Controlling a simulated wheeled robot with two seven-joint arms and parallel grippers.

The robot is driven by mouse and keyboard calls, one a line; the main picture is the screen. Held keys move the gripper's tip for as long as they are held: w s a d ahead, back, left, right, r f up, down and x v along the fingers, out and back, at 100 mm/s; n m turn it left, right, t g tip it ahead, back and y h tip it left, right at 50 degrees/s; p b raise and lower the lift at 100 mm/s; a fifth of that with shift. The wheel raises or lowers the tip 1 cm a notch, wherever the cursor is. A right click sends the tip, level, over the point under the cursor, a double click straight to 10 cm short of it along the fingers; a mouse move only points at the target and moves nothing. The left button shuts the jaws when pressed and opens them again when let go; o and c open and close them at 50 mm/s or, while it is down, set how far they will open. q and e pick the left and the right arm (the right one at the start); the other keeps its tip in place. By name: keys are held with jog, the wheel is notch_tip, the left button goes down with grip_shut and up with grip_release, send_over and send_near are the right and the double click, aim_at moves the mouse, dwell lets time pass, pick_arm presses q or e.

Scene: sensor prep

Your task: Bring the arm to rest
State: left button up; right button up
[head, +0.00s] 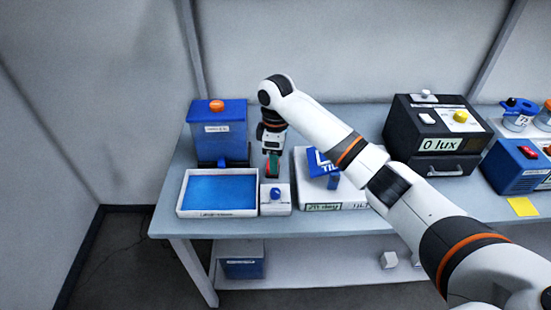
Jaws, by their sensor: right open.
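My right arm comes in from the lower right and reaches across the bench. My right gripper (272,168) points down above a small white box with a blue knob (275,197). Its jaws are open, and a green and red part shows at the fingertips; I cannot tell whether this belongs to the gripper. The gripper is just right of the blue-floored white tray (217,212) and left of the white tilt unit (333,206). My left gripper is not in view.
A blue bin with an orange knob (219,132) stands behind the tray. A black "0 lux" box (437,135) and a blue device (515,165) stand to the right, with lidded jars (517,118) behind. A yellow note (523,206) lies at the bench's front right. A lower shelf (320,262) holds small items.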

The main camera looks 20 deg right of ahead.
dwell(0.4)
